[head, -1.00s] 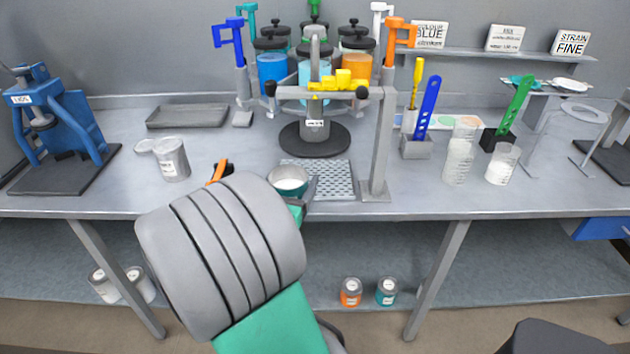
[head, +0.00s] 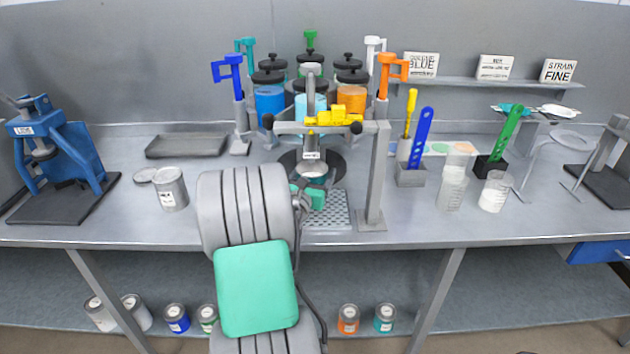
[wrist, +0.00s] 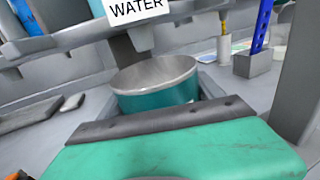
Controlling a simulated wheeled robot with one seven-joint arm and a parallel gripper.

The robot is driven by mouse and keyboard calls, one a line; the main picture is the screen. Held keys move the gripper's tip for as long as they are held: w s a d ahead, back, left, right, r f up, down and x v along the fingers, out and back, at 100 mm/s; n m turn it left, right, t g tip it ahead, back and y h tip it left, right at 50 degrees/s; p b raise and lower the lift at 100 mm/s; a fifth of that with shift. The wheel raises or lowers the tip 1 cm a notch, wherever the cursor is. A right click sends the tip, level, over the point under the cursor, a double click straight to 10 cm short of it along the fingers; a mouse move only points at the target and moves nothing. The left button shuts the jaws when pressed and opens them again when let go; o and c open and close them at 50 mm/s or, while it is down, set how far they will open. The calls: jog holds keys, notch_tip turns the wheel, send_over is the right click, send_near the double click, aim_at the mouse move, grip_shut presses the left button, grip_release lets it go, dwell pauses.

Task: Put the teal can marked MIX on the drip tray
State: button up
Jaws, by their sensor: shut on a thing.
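The teal can (wrist: 156,98) is upright in the wrist view, its open top showing a bare grey inside. It also shows in the head view (head: 315,180), partly hidden behind my arm, below the label of the dispenser. No MIX mark is visible on it. My gripper (head: 309,194) is shut on the can. The perforated drip tray (head: 328,217) lies on the bench, its left part hidden by my arm. The can appears towards the back of the tray. I cannot tell whether it touches down or hangs above.
The grey frame post (head: 376,185) stands just right of the tray, with a crossbar (head: 290,127) and yellow blocks above. A sign reading WATER (wrist: 137,10) hangs close above the can. A grey can (head: 171,190) stands left. Cups (head: 453,188) stand right.

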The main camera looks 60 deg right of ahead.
jog(key=shift+f, duration=1.45)
jog(key=shift+f+b, duration=0.2)
jog(key=shift+b, duration=0.1)
jog(key=o, duration=1.9)
jog(key=shift+c, duration=0.2)
jog(key=shift+a+r, duration=0.15)
jog(key=a, duration=0.3)
jog(key=s+a+b, duration=0.1)
jog(key=a, duration=0.3)
jog(key=a+b, duration=0.1)
jog(key=a, duration=0.2)
jog(key=shift+s+a, duration=0.25)
jog(key=shift+a, duration=0.15)
jog(key=shift+s+a, duration=0.15)
jog(key=shift+a, duration=0.3)
